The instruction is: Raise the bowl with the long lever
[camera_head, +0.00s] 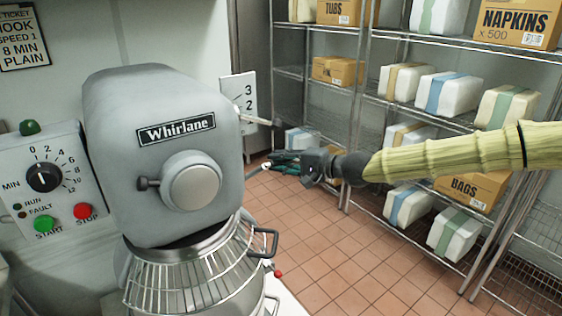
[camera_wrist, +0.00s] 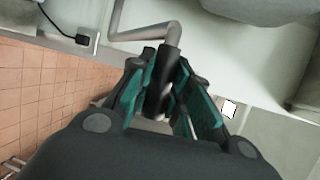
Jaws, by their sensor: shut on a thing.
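The grey mixer (camera_head: 155,135) marked Whirlane fills the left of the head view. My gripper (camera_head: 278,161) is at its right side, with teal-lined fingers. In the wrist view, my gripper (camera_wrist: 160,85) is shut on the black grip (camera_wrist: 164,68) of the long lever. The lever's bare metal rod (camera_wrist: 146,33) bends away above the fingers. In the head view, my gripper and the mixer head hide most of the lever. The bowl is under the wire guard (camera_head: 200,272) and mostly hidden, so its height is unclear.
A short light-coloured lever (camera_head: 258,121) sticks out above my gripper, by a numbered plate (camera_head: 240,98). A control box (camera_head: 48,180) is at the left. Wire shelves (camera_head: 345,92) with boxes stand at the right. Tiled floor (camera_head: 330,255) between is clear.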

